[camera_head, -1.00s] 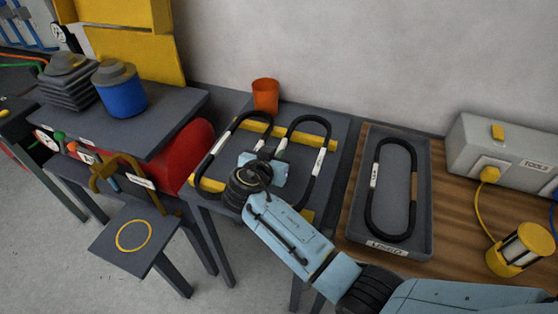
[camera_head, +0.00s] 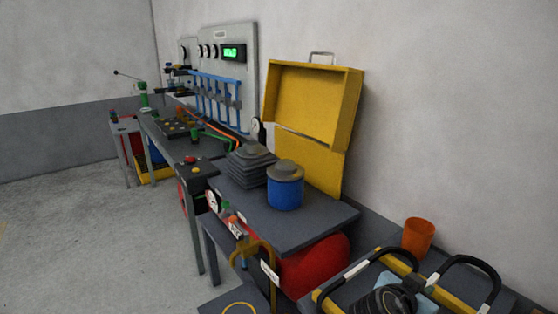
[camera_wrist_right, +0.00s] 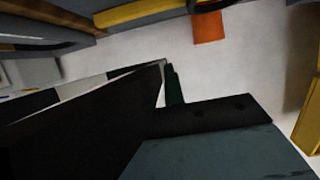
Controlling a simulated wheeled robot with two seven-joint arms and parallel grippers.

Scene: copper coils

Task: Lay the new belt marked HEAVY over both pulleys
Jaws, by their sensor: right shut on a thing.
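Two black belt loops lie on a dark stand with yellow bars at the lower right of the head view. The left belt (camera_head: 333,284) has a white label too small to read. The right belt (camera_head: 466,259) arches beside my right gripper (camera_head: 412,284), which is shut on its near-left side; its lower part is cut off. In the right wrist view a dark band with a pale patch (camera_wrist_right: 82,91) runs into the jaws. Which belt is marked HEAVY cannot be read. I cannot make out the two pulleys. My left gripper is not in view.
An orange cup (camera_head: 418,237) stands behind the belts. Left of them is a dark bench (camera_head: 318,222) with a blue canister (camera_head: 285,190), a grey stepped block (camera_head: 250,167) and a red cylinder (camera_head: 315,268) beneath. An open yellow case (camera_head: 312,105) stands behind. Free floor (camera_head: 90,230) lies left.

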